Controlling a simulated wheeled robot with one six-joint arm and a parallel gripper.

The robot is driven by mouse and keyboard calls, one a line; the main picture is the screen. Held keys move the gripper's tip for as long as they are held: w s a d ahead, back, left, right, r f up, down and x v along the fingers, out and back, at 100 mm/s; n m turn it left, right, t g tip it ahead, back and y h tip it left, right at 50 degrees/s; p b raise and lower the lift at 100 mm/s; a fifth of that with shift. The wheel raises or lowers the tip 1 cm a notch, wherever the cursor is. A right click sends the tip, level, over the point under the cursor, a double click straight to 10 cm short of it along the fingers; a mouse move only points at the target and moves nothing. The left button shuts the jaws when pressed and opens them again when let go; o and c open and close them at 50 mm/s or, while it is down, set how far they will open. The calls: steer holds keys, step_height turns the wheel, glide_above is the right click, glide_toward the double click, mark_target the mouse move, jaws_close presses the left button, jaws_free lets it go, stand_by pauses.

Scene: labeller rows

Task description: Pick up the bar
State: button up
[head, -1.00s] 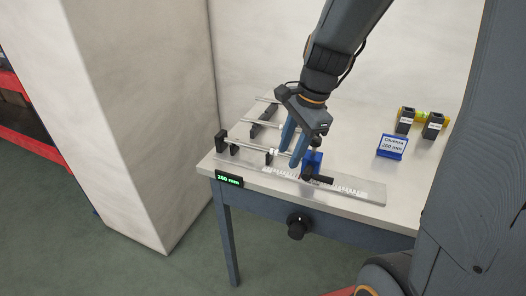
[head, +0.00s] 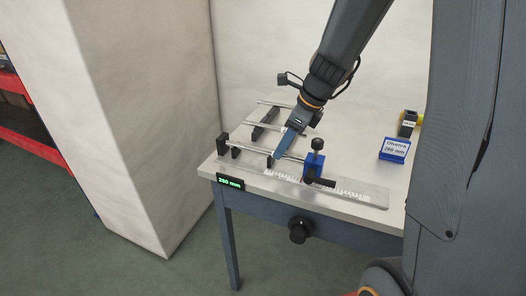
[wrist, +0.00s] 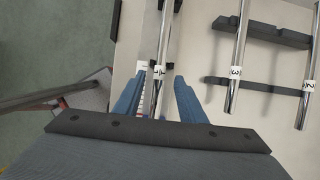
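A thin shiny bar (head: 253,149) lies on the supports of a measuring fixture along the front of the bench. It also shows in the wrist view (wrist: 164,38), with a small white label on it. My gripper (head: 276,161) is over the middle of this bar, pointing down. In the wrist view my gripper (wrist: 158,88) has its two blue fingers apart, one on each side of the bar, with gaps visible. Whether the fingertips reach down to the bar's height is hard to tell.
A blue slider (head: 314,165) stands on the scale rail (head: 360,191) at the bar's right end. Two more labelled bars (wrist: 236,60) (wrist: 310,85) lie on dark rack rails behind.

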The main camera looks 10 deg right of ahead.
steer(key=shift+x, duration=0.95)
jaws_close()
steer(key=shift+r, duration=0.15)
